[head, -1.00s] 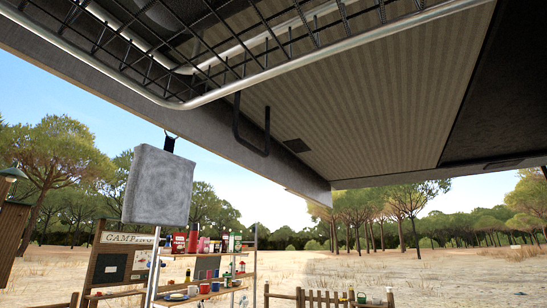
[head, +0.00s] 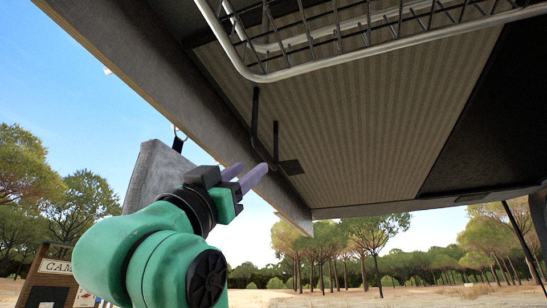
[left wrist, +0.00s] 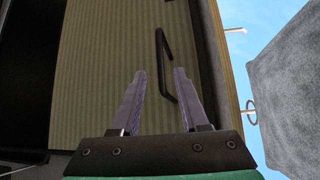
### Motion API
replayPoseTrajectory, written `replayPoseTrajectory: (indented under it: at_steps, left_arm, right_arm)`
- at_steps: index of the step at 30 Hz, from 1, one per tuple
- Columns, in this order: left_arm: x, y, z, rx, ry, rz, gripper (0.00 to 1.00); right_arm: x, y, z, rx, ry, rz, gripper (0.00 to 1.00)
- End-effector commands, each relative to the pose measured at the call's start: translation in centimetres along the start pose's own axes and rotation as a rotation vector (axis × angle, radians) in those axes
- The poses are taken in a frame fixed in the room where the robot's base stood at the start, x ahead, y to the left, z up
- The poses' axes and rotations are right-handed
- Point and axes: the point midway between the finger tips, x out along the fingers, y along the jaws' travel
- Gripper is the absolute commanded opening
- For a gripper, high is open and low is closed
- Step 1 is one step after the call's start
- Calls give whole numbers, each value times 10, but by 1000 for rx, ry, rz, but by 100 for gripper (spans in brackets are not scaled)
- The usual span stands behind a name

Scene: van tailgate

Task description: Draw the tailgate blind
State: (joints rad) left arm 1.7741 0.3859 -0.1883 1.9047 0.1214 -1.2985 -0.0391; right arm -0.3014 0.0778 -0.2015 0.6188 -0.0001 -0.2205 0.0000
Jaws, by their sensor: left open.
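A ribbed beige panel (head: 350,120) lines the underside of the raised tailgate; I cannot tell whether it is the blind itself. A black U-shaped handle (head: 254,115) hangs from the overhead structure at the panel's left side. My left gripper (head: 252,172) is open and empty, pointing up, with its purple fingertips close below the handle in the picture. In the left wrist view, the handle (left wrist: 161,50) shows beyond the fingertips (left wrist: 160,72), partly behind the right finger. I see no contact. My right gripper is not in view.
A black wire rack (head: 350,30) with a metal rim is overhead. A grey beam (head: 150,80) runs along the tailgate's left edge.

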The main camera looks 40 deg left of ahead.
Motion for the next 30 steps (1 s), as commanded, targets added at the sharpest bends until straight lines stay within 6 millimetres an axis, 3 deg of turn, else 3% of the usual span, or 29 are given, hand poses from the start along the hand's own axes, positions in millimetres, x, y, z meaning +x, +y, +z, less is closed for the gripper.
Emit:
replayPoseTrajectory:
  at_steps: [1, 3, 10, 15, 22, 23, 26, 30]
  left_arm:
    - [22, -2, -7, -1, -4, 1, 44]
    - [42, -2, -7, -1, -5, 1, 44]
    - [98, -1, -6, -1, -2, 1, 44]
    - [113, 0, -2, 0, -2, 0, 44]
    - [112, 0, 0, 0, 0, 0, 44]
    - [112, 0, 0, 0, 0, 0, 41]
    - [112, 0, 0, 0, 0, 0, 2]
    - [112, 0, 0, -1, 0, 0, 0]
  right_arm:
    - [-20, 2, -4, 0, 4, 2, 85]
    - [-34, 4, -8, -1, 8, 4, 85]
    - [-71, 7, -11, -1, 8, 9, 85]
    - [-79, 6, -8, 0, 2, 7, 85]
    - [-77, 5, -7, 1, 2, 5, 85]
    - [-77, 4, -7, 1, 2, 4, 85]
    - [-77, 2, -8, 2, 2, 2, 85]
    - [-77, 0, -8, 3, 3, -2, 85]
